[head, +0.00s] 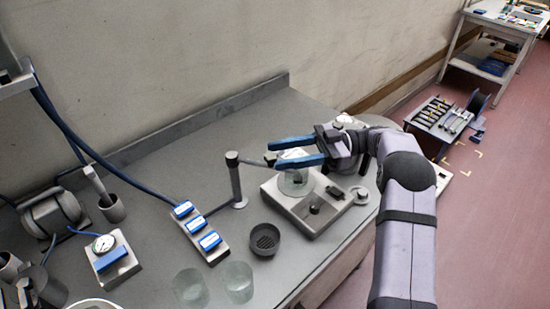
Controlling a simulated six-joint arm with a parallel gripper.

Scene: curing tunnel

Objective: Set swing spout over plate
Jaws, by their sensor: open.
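The swing spout (252,162) is a thin dark arm that reaches right from the top of an upright grey post (236,184) on the bench. My gripper (273,156) is open, its two blue fingers pointing left at the spout's outer end. The end appears at or between the fingertips; I cannot tell whether they touch it. A pale square unit (322,223) stands below and right of the gripper. A clear glass vessel (294,184) is on its left part, below the fingers. The plate itself is mostly hidden by the vessel and gripper.
A dark round cup (265,240) stands left of the unit. A block with blue switches (201,232) lies left of the post. Two glass beakers (238,282) are near the front edge. The bench top (190,155) behind the post is clear, up to the wall.

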